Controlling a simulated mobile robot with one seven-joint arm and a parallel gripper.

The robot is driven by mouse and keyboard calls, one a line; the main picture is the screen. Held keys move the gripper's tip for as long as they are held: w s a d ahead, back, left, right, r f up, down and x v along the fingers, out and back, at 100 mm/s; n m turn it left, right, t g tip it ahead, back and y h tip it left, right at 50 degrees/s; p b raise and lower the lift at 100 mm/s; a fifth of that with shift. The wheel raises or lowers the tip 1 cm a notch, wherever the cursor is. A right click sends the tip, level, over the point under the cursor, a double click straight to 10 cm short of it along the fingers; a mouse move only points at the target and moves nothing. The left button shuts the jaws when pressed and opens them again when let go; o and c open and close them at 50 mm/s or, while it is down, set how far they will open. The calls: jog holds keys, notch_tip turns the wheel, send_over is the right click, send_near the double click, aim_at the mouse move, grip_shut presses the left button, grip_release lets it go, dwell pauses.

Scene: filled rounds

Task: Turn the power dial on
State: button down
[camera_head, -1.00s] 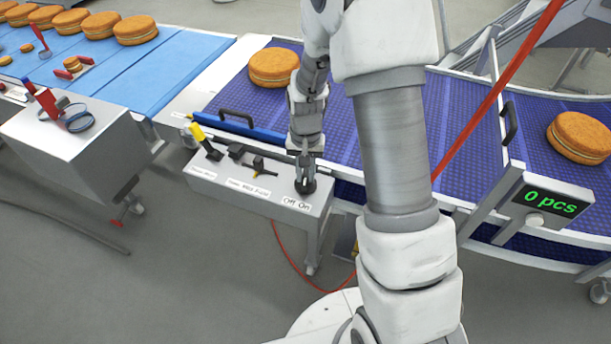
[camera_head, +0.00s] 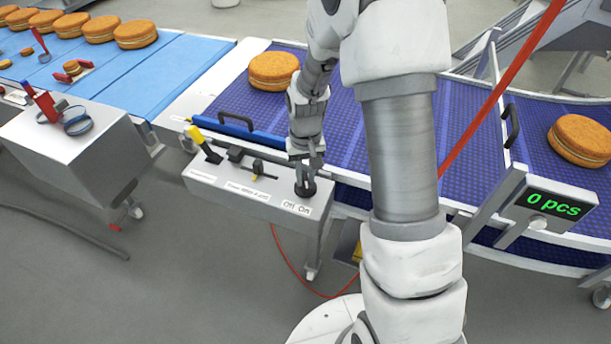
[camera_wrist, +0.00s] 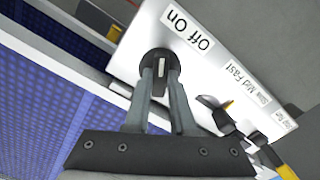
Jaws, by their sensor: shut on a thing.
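The power dial (camera_head: 305,188) is a round black knob near the right end of the grey control box (camera_head: 230,195), behind the label "Off On" (camera_head: 297,207). In the wrist view the dial (camera_wrist: 158,62) shows a raised bar with a light mark. My gripper (camera_head: 308,177) points down at the dial from above. In the wrist view its two fingers (camera_wrist: 161,78) stand on either side of the bar and are shut on it. The fingers cover part of the knob.
A black lever (camera_head: 258,168) and a yellow-handled lever (camera_head: 205,143) stand on the same box, left of the dial. The blue conveyor (camera_head: 345,130) lies behind it, carrying filled rounds (camera_head: 273,71). A display (camera_head: 548,203) at right reads "0 pcs".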

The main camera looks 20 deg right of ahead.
aim_at(306, 180)
jog(key=c, duration=0.8)
grip_release()
jog(key=shift+o, duration=0.2)
notch_tip(306, 180, up, 18)
jog(key=shift+f+p, duration=0.25)
jog(key=shift+p, duration=0.1)
jog(key=s+r+t, duration=0.2)
jog(key=s+r, duration=0.3)
jog(key=s, duration=0.5)
jog(key=s+r+n+t, duration=0.1)
jog(key=s+r+t, duration=0.2)
jog(key=s, duration=0.7)
jog(key=shift+s+r+t, duration=0.15)
jog(key=shift+r+t, duration=0.15)
jog(key=shift+r, duration=0.6)
